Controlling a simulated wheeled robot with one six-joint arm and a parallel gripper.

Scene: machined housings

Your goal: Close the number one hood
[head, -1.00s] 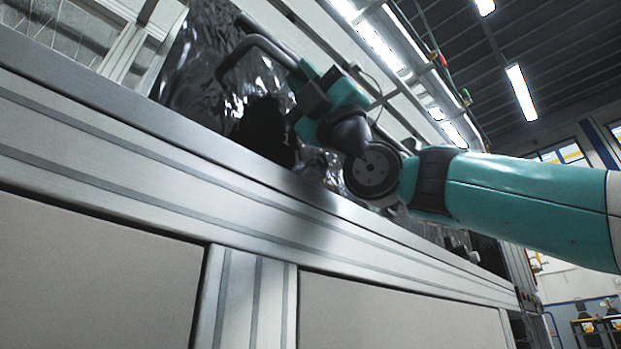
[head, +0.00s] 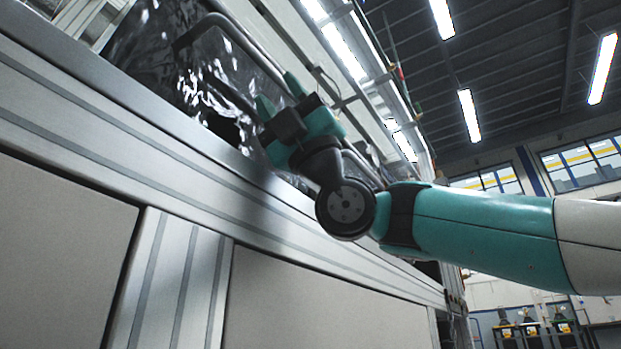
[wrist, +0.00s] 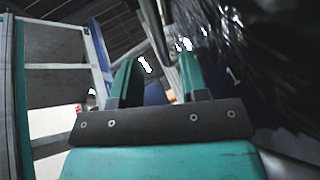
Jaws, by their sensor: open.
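The hood is a dark, glossy, see-through panel (head: 160,50) at the upper left of the head view. A grey bent bar handle (head: 234,30) stands out from the panel. My gripper (head: 280,97) is open beside the handle's lower right stretch, with nothing seen held. In the wrist view a grey bar (wrist: 155,32) runs past the gap between my fingers (wrist: 157,80). I cannot tell whether it lies between them or beyond.
A long metal frame beam (head: 150,130) with pale panels (head: 55,225) below runs along the machine, close under my arm. A light frame with cross rails (wrist: 62,70) stands left in the wrist view. The open hall lies to the right, with work tables (head: 540,335) far off.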

